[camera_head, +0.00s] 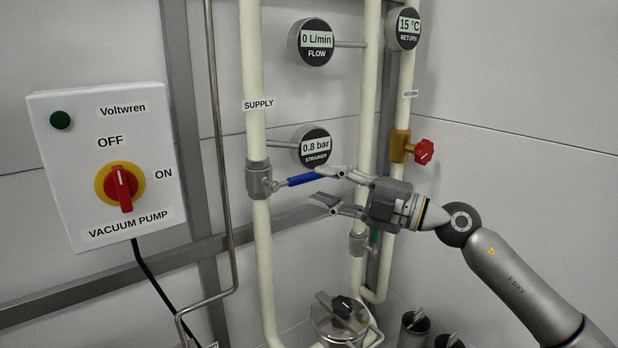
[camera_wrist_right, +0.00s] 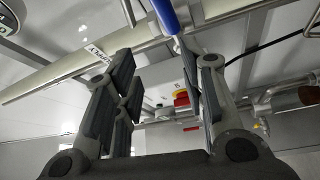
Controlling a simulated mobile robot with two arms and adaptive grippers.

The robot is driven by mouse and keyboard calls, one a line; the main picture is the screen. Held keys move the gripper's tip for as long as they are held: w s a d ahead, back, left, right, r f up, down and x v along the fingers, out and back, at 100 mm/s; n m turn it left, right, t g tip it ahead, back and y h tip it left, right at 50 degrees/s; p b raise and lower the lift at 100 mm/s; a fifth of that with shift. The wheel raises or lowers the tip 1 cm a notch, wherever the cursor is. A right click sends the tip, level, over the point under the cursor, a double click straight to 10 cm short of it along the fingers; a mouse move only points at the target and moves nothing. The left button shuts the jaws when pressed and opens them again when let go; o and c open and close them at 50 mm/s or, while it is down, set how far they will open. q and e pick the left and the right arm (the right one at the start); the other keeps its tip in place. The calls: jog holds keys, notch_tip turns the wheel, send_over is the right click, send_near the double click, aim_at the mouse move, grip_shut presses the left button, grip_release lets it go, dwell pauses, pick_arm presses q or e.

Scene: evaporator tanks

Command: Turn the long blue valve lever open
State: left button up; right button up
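The long blue valve lever (camera_head: 301,179) sticks out to the right from a grey valve body (camera_head: 258,180) on the supply pipe. It lies roughly level across the upright pipe, its free end slightly raised. My right gripper (camera_head: 324,186) comes from the right with its fingers open and nothing held. Its upper finger meets or overlaps the lever's free end; I cannot tell if they touch. In the right wrist view the blue lever (camera_wrist_right: 167,16) enters from the top, close to the tip of the right-hand finger of the open gripper (camera_wrist_right: 158,60). My left gripper is out of view.
A vacuum pump box (camera_head: 108,165) with a red switch is at the left. The strainer gauge (camera_head: 314,147), reading 0.8 bar, sits just above the lever. A red-handled valve (camera_head: 423,151) and a green-handled valve (camera_head: 358,243) are near my right arm. A tank lid (camera_head: 340,318) lies below.

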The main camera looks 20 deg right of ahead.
aim_at(314, 177)
jog(key=d+g+h, duration=0.1)
jog(key=d+h, duration=0.3)
jog(key=d, duration=0.2)
jog(key=shift+y, duration=0.3)
jog(key=p+x, duration=0.1)
jog(key=x, duration=0.2)
jog(key=p+x, duration=0.1)
jog(key=x, duration=0.2)
jog(key=p+x, duration=0.2)
jog(key=x, duration=0.1)
jog(key=shift+w+a+r, duration=0.1)
jog(key=shift+w+r, duration=0.2)
jog(key=shift+w, duration=0.1)
jog(key=shift+w+a+f, duration=0.25)
jog(key=shift+w+a, duration=0.2)
jog(key=shift+w, duration=0.1)
grip_shut()
